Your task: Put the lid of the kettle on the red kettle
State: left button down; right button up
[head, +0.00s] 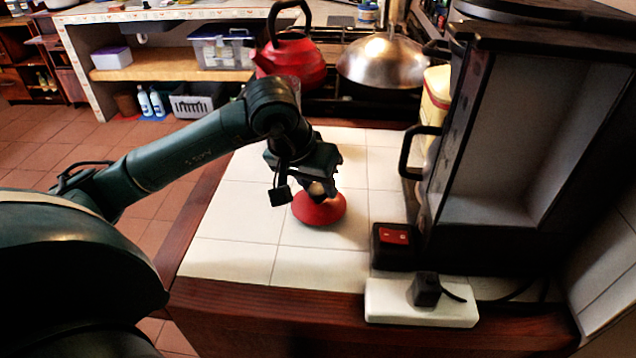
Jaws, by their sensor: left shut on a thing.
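The red lid (318,210) is a small dome with a pale knob, at the middle of the white tiled counter. My left gripper (318,190) is above it, pointing down, with its fingers shut on the knob. I cannot tell whether the lid touches the tiles or hangs just above them. The red kettle (292,62) stands at the back on the dark stove, with its black handle arching over the top. My arm hides part of its lower left side. My right gripper is not in view.
A metal domed lid or wok (384,60) is right of the kettle. A black open oven-like box (520,140) fills the counter's right side, with a white power strip (420,303) in front. A yellow container (436,92) is behind it.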

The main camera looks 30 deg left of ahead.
pick_arm(q)
jog(key=shift+f, duration=0.2)
jog(key=c, duration=1)
grip_release()
